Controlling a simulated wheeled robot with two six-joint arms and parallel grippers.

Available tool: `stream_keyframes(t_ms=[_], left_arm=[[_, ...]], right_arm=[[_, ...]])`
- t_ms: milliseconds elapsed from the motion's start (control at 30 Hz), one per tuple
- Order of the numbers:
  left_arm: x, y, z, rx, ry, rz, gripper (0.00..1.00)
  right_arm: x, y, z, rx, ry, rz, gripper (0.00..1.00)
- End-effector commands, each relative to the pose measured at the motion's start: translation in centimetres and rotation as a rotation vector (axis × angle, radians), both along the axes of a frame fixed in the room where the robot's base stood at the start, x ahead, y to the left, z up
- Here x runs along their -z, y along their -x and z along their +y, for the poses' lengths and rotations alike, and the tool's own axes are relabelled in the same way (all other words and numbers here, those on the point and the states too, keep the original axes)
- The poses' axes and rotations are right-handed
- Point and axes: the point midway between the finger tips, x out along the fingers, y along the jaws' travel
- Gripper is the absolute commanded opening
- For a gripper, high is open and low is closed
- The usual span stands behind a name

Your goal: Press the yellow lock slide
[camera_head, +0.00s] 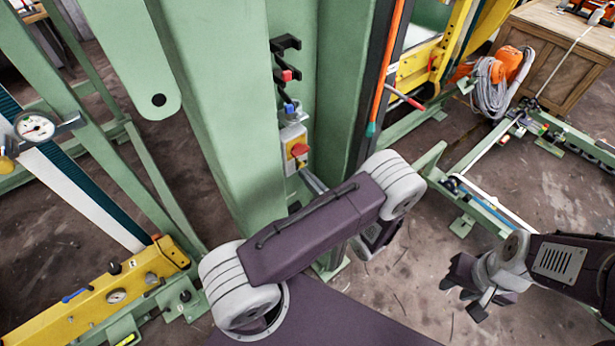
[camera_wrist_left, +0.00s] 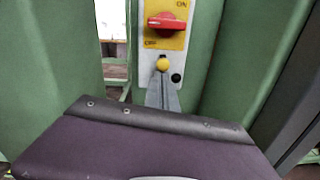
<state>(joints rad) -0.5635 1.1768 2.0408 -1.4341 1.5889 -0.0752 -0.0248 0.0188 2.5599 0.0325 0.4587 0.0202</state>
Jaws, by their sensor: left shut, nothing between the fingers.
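The yellow lock slide (camera_wrist_left: 163,63) is a small round yellow knob on a grey plate in the left wrist view. It sits below the red rotary switch (camera_wrist_left: 166,24), whose handle lies level on a yellow panel marked ON and OFF. My left gripper (camera_wrist_left: 163,84) is shut and empty, its tips pointing at the slide from just below in the picture. I cannot tell whether they touch it. In the head view the red switch (camera_head: 299,149) shows on the green column, with my left arm covering the area below it. My right gripper (camera_head: 470,292) hangs open and empty at the lower right.
Green uprights (camera_wrist_left: 234,80) stand on both sides of the switch plate. A black hole or button (camera_wrist_left: 176,77) is right of the slide. Black hooks (camera_head: 285,45) and a blue button (camera_head: 289,108) are above the switch. Open floor (camera_head: 400,285) lies between my arms.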

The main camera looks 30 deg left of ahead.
Motion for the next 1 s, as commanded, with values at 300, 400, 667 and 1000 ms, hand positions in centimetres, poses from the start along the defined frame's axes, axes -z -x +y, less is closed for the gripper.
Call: stream_keyframes(t_ms=[300, 400, 667, 1000], left_arm=[[1.2, 0.1, -0.2, 0.000, -0.009, -0.007, 0.00], [3.7, 0.3, -0.6, -0.003, -0.006, -0.003, 0.00], [4.3, 2.6, -5.7, -0.002, -0.001, -0.004, 0.00], [4.3, 4.6, -9.8, -0.007, -0.002, -0.001, 0.00]], right_arm=[[1.3, 0.0, 0.0, 0.000, 0.000, 0.000, 0.33], [3.3, 0.0, 0.0, 0.000, 0.000, 0.000, 0.33], [4.3, 0.0, 0.0, 0.000, 0.000, 0.000, 0.33], [4.9, 0.0, 0.0, 0.000, 0.000, 0.000, 0.33]])
